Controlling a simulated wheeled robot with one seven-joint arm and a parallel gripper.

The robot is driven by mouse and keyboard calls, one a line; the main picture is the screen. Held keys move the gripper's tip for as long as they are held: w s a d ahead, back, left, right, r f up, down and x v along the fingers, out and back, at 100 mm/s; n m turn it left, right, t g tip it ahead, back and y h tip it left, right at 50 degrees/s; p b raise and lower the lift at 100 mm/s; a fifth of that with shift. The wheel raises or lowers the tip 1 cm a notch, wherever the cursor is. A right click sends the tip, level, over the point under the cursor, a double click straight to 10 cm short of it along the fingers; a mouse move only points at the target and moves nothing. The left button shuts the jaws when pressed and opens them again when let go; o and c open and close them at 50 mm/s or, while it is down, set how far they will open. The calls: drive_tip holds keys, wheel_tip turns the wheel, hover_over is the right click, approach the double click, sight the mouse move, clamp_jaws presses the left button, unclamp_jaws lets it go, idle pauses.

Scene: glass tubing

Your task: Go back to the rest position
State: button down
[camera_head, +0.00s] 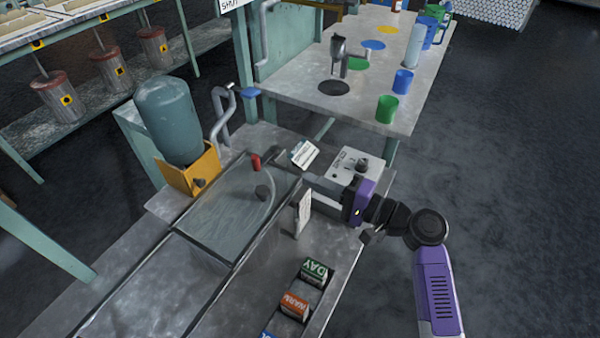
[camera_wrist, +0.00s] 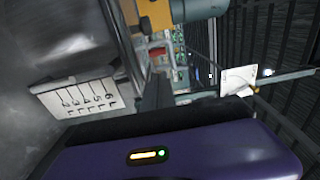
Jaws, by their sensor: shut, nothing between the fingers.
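My gripper (camera_head: 312,182) is at the right end of the bench, reaching left from its purple wrist body. It is shut and empty. In the wrist view its dark fingers (camera_wrist: 156,92) are together above the purple housing. The fingertips are near a small white label card (camera_head: 303,153) and the right edge of a shallow glass-topped tray (camera_head: 215,205). I cannot tell whether they touch anything.
A control box with a knob (camera_head: 345,165) stands right behind my gripper. An upright white card (camera_head: 303,212) stands in front. A teal tank (camera_head: 168,118) sits in a yellow base at left. Behind is a table (camera_head: 300,85) with cups. The floor at right is clear.

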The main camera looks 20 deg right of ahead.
drive_tip(key=shift+v, duration=1.25)
drive_tip(key=w+d+f+t+h, duration=0.1)
drive_tip(key=d+t+h, duration=0.1)
drive_tip(key=d+h, duration=0.4)
drive_tip(key=s+d+f+n+h, duration=0.1)
drive_tip(key=s+f+h, duration=0.15)
drive_tip(key=s, duration=0.25)
drive_tip(key=s+d+f+h, duration=0.1)
drive_tip(key=s+h, duration=0.3)
drive_tip(key=s+a+r+n, duration=0.1)
drive_tip(key=s+a+n, duration=0.2)
drive_tip(key=s, duration=0.6)
drive_tip(key=s+a+r+n+g+y, duration=0.1)
drive_tip(key=s+a+r+n, duration=0.1)
drive_tip(key=s, duration=0.7)
drive_tip(key=s+a+r+n+g+y, duration=0.1)
drive_tip(key=s+a+r+n, duration=0.1)
drive_tip(key=s+a+n, duration=0.3)
drive_tip(key=s+a, duration=0.1)
drive_tip(key=s, duration=0.3)
drive_tip(key=shift+s+a, duration=0.1)
drive_tip(key=shift+s, duration=0.05)
